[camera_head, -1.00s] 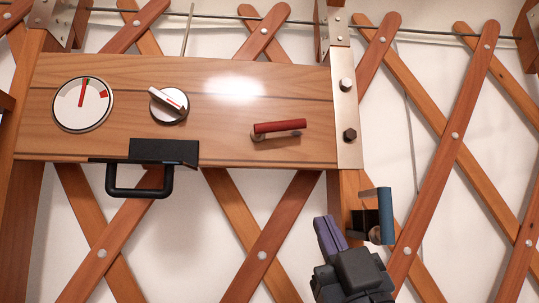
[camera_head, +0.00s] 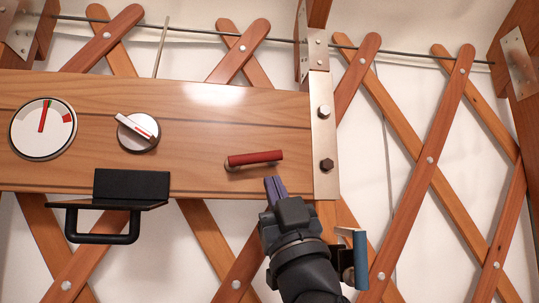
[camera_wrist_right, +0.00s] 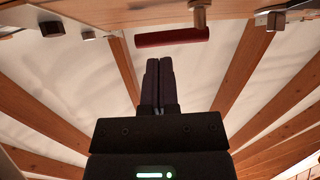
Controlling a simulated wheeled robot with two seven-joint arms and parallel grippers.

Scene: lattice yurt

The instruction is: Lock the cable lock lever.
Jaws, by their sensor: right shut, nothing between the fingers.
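A red-handled lever (camera_head: 255,158) is mounted on the wooden board, lying nearly level, with its metal pivot at the left end. A second, blue-handled lever (camera_head: 361,259) stands upright below the board's right end. No label shows which is the cable lock lever. My right gripper (camera_head: 276,184) is shut and empty, just below the right part of the red lever, pointing up. In the right wrist view, the red lever (camera_wrist_right: 172,37) lies across, beyond the closed fingertips (camera_wrist_right: 159,64), with a visible gap. My left gripper is not in view.
The wooden board (camera_head: 225,115) also carries a red-marked dial (camera_head: 43,128), a rotary knob (camera_head: 137,132) and a black bracket with a handle (camera_head: 102,238). A bolted metal plate (camera_head: 323,135) covers its right end. Crossed lattice slats (camera_head: 425,165) stand behind.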

